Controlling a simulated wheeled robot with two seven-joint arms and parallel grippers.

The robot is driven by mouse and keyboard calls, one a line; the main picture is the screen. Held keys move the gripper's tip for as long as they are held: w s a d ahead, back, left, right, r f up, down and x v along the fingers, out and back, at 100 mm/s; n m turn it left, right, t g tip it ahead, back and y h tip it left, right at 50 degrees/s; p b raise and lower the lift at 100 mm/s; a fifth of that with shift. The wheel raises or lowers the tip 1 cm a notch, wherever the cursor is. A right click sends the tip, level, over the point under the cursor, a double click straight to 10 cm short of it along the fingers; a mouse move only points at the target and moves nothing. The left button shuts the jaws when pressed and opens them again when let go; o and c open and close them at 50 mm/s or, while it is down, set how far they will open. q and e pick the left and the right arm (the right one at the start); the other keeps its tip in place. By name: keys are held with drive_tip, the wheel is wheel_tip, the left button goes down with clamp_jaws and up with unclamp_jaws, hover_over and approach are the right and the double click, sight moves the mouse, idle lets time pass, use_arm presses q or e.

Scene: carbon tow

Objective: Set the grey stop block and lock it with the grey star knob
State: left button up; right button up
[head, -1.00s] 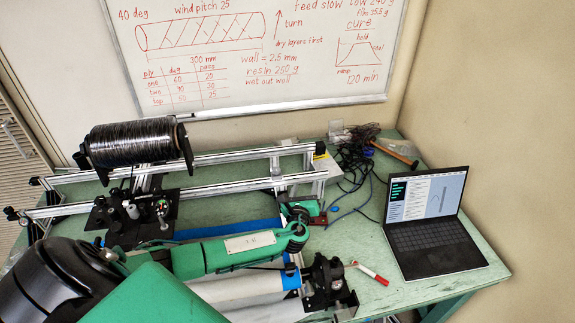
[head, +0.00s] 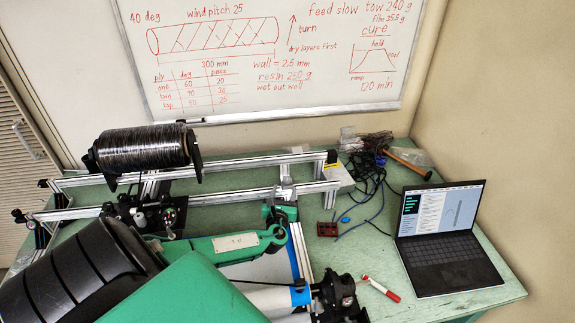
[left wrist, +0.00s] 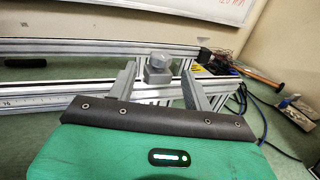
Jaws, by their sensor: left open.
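The grey stop block (left wrist: 157,75) sits on the front aluminium rail, with the round grey star knob (left wrist: 159,60) on top of it. In the head view the block (head: 286,184) is small, just beyond my left gripper (head: 281,209). In the left wrist view my left gripper (left wrist: 158,88) is open, with one grey finger on each side of the block in the picture. I cannot tell whether the fingers touch it. My right gripper is not in view.
A black tow spool (head: 143,148) and a carriage (head: 150,213) stand left on the rails.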

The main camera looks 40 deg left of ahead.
sight(286, 183)
use_arm(q)
drive_tip(key=b+x, duration=0.2)
drive_tip(key=x, duration=0.3)
drive_tip(key=shift+f, duration=0.1)
drive_tip(key=shift+x, duration=0.85)
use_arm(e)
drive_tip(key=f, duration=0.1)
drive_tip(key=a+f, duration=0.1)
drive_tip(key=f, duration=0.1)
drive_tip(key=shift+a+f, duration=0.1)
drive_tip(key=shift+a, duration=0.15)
use_arm(q)
drive_tip(key=c, duration=1)
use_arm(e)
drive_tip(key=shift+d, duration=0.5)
